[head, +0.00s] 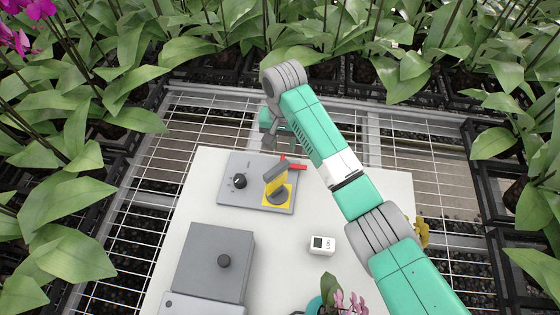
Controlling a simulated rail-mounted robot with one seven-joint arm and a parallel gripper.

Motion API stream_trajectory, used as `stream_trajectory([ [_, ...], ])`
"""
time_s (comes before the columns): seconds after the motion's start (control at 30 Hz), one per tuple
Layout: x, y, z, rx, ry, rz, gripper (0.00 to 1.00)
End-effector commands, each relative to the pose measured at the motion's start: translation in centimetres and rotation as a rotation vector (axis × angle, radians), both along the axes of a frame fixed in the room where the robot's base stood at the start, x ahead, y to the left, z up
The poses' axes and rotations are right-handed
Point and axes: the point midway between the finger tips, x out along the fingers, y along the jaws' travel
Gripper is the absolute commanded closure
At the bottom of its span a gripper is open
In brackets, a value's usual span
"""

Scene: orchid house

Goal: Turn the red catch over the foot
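The red catch (294,163) is a thin red bar at the back right of a grey plate (257,205). It lies just behind a yellow and grey lever-like piece (276,178). That piece stands on a yellow square, with a dark grey rounded part at its base that may be the foot (279,196). My gripper (268,138) shows only in part, small and grey, behind the plate and left of my teal forearm. It looks apart from the catch. Its fingertips are too small and too covered to tell whether they are open.
A grey lidded box (214,264) stands front left on the white table (275,262). A small white device (322,245) stands at centre right. A pink orchid (347,303) is at the front edge. Leafy plants surround the table.

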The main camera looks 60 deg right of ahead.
Motion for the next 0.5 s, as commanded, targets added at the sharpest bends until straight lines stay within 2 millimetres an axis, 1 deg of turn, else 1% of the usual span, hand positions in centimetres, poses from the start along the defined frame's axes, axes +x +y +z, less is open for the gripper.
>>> stream_trajectory([
  [0.07, 0.1, 0.1, -0.3, -0.001, 0.0, 0.002, 0.67],
  [0.17, 0.1, 0.1, -2.0, -0.002, -0.001, 0.003, 0.67],
  [0.3, 0.1, 0.1, -4.8, -0.002, -0.001, 0.004, 0.67],
  [0.4, 0.1, 0.1, -6.4, -0.003, -0.002, 0.004, 0.67],
  [0.5, 0.1, 0.0, -7.3, -0.004, -0.003, 0.004, 0.67],
])
